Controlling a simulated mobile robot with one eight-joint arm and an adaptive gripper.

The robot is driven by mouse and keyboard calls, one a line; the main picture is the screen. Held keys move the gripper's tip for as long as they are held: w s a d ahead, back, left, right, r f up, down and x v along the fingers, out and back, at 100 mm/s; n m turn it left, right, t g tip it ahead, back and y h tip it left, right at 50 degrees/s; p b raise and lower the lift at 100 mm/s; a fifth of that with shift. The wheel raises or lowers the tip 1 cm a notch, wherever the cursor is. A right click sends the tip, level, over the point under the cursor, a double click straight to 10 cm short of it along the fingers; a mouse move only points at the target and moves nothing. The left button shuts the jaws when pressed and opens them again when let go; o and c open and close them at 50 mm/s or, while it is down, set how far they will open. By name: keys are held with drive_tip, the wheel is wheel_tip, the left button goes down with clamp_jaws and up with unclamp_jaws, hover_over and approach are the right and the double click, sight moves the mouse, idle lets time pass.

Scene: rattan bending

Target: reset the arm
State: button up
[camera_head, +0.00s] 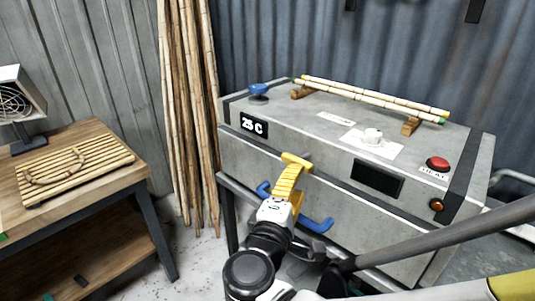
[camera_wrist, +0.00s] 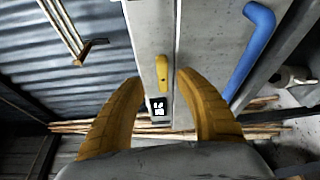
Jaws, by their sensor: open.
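My gripper (camera_head: 290,181) has yellow fingers and is in front of the grey steam box (camera_head: 262,160), by its front upper edge. In the wrist view my gripper (camera_wrist: 160,80) is open, with its two curved fingers apart. A small yellow handle (camera_wrist: 162,72) on the box edge shows between and beyond the fingertips. In the head view a yellow piece (camera_head: 297,160) shows at the end of my fingers. I cannot tell whether the fingers touch the handle. Nothing is seen held.
A blue bar (camera_head: 318,224) juts from the front. A wooden table (camera_head: 110,185) stands left; tall poles (camera_head: 188,110) lean behind.

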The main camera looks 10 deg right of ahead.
drive_tip(key=s+d+f+m+g+y, duration=0.5)
drive_tip(key=s+d+f+m+g, duration=0.25)
drive_tip(key=f+m, duration=0.2)
drive_tip(key=s+a+m+y, duration=0.2)
drive_tip(key=a+y, duration=0.1)
drive_tip(key=s+a+m+y, duration=0.1)
drive_tip(key=shift+s+a+r+m, duration=0.25)
drive_tip(key=shift+s+a+r, duration=0.05)
drive_tip(key=shift+s, duration=0.1)
